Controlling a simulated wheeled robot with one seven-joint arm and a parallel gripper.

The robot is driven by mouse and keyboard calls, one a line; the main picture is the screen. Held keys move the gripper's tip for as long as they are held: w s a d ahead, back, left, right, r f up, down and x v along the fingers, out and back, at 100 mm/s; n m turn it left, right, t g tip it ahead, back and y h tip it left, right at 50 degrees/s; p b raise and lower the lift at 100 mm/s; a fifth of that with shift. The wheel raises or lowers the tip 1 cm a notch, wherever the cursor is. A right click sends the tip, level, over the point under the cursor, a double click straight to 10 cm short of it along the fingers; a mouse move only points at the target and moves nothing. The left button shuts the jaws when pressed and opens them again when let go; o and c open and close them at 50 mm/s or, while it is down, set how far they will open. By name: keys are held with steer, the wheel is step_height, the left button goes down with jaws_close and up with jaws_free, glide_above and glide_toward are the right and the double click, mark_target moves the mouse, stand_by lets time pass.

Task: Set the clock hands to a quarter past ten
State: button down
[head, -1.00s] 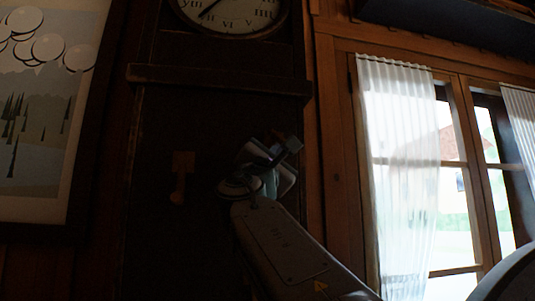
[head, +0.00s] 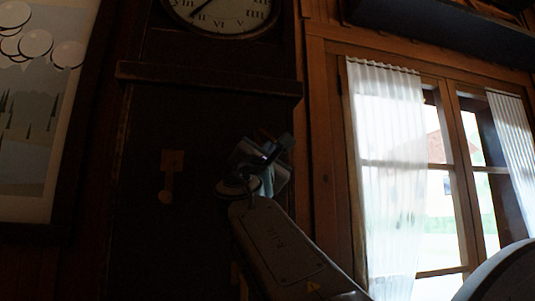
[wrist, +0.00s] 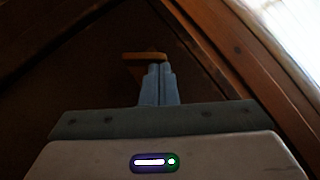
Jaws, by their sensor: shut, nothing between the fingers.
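The clock dial (head: 222,18) is cut off by the top edge of the head view. Only its lower part with Roman numerals shows. One dark hand (head: 203,7) points down and left, near the VII; the other hand and the dial's centre cannot be made out. My gripper (head: 278,148) is below the dial and to its right, in front of the dark clock case (head: 150,220). In the wrist view its blue-grey fingers (wrist: 158,70) are together with nothing between them. A small orange-brown piece (wrist: 143,56) shows at the fingertips; I cannot tell whether they touch it.
A ledge (head: 205,78) crosses the case between dial and gripper. A small brown plate with a hanging tab (head: 172,160) is on the case, left of my gripper. A framed picture (head: 30,150) hangs at left. A curtained window (head: 430,170) is at right.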

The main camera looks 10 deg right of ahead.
steer(key=shift+d+f+n+t+y+b, duration=0.1)
steer(key=shift+d+n+t+y+b, duration=0.15)
steer(key=shift+n+t+y+b, duration=0.4)
